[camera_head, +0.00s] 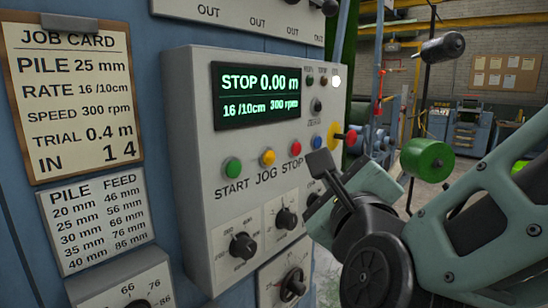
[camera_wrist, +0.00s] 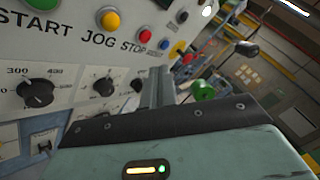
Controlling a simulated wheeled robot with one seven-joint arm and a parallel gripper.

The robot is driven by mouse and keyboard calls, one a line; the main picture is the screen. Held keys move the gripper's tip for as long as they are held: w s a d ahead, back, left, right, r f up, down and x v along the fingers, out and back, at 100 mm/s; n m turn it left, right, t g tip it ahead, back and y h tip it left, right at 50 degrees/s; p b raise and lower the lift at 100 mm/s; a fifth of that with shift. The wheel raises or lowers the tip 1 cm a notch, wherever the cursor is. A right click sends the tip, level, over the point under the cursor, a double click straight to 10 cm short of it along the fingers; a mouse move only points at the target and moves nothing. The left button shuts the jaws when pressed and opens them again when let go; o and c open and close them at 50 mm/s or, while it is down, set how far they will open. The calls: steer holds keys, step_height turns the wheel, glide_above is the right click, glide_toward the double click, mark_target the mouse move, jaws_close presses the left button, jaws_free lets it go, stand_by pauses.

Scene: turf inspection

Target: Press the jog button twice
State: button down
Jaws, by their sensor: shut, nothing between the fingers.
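The yellow JOG button (camera_head: 268,157) sits on the grey control panel between the green START button (camera_head: 232,168) and the red STOP button (camera_head: 295,148). The JOG button also shows in the wrist view (camera_wrist: 110,21), at the top. The panel display (camera_head: 258,95) reads STOP 0.00 m, 16 /10cm, 300 rpm. My gripper (camera_head: 322,163) is shut and empty, to the right of and slightly below the STOP button in the head view. In the wrist view the closed fingers (camera_wrist: 157,82) point toward the panel, below and right of JOG. They appear apart from the JOG button.
A blue button (camera_head: 316,142) and a yellow-and-red knob (camera_head: 337,136) sit right of STOP. Black rotary knobs (camera_head: 243,246) are below the buttons. A job card (camera_head: 75,95) hangs at left. A green cylinder (camera_head: 428,160) is behind my arm.

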mark_target(275, 155)
steer(key=w+a+p, duration=0.1)
steer(key=w+a, duration=0.4)
steer(key=a, duration=0.2)
steer(key=shift+w+p, duration=0.2)
steer(key=shift+p, duration=0.1)
stand_by(0.3)
steer(key=shift+w+a+f+b, duration=0.1)
steer(key=shift+w+a+b, duration=0.1)
steer(key=shift+b, duration=0.25)
stand_by(1.7)
steer(key=shift+w+a+b, duration=0.4)
steer(key=shift+a+b, duration=0.15)
stand_by(0.9)
steer(key=shift+s+d, duration=0.1)
steer(key=shift+s+d+b, duration=0.5)
steer(key=shift+d+b, duration=0.15)
steer(key=shift+b, duration=0.15)
